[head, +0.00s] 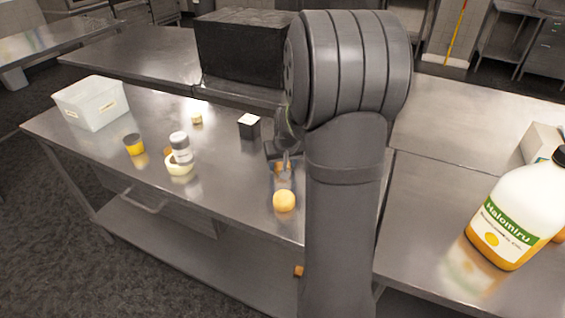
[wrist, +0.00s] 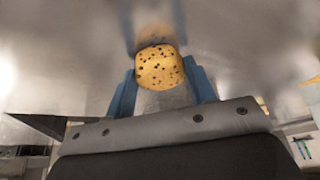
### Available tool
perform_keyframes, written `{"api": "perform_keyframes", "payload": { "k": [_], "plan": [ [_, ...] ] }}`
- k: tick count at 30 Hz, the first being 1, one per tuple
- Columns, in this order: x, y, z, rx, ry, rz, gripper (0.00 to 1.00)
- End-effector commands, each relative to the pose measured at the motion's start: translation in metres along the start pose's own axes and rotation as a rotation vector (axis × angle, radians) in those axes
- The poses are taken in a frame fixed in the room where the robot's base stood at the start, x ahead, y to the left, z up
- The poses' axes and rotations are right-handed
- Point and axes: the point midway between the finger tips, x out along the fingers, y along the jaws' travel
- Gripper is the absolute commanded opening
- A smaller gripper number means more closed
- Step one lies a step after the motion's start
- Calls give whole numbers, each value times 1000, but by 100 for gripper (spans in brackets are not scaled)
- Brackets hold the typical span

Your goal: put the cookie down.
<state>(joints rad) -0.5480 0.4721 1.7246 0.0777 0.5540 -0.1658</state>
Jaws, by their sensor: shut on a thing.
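The cookie (wrist: 160,68) is round, golden and dotted with dark chips. In the wrist view it sits between the two blue fingers of my gripper (wrist: 162,80), which is shut on it. A blurred reflection shows just beyond it on the steel. In the head view my gripper (head: 283,168) points down at the steel table (head: 225,200), left of my arm, with a small orange-brown patch of the cookie between the fingers. I cannot tell whether the cookie touches the table.
A round yellow thing (head: 284,201) lies just in front of my gripper. A dark box with a white top (head: 249,126), a grey-lidded shaker (head: 181,147), a yellow cup (head: 134,145) and a white bin (head: 92,103) stand leftward. A large bottle (head: 515,215) is at right.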

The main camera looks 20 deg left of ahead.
Motion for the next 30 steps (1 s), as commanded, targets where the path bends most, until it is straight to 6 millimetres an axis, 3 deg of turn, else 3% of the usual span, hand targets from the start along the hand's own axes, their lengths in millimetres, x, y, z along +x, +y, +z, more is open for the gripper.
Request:
{"api": "perform_keyframes", "payload": {
  "k": [3, 4, 6, 7, 19, 30],
  "plan": [
    [3, 0, 2, 0, -1, 0, 28],
    [3, 0, 1, 0, -1, 0, 56],
    [3, 0, 1, 0, -1, 0, 70],
    [3, 0, 1, 0, -1, 0, 72],
    [-6, 0, -1, 0, 2, 0, 72],
    [-70, 0, -1, 0, 4, 1, 72]
  ]
}}
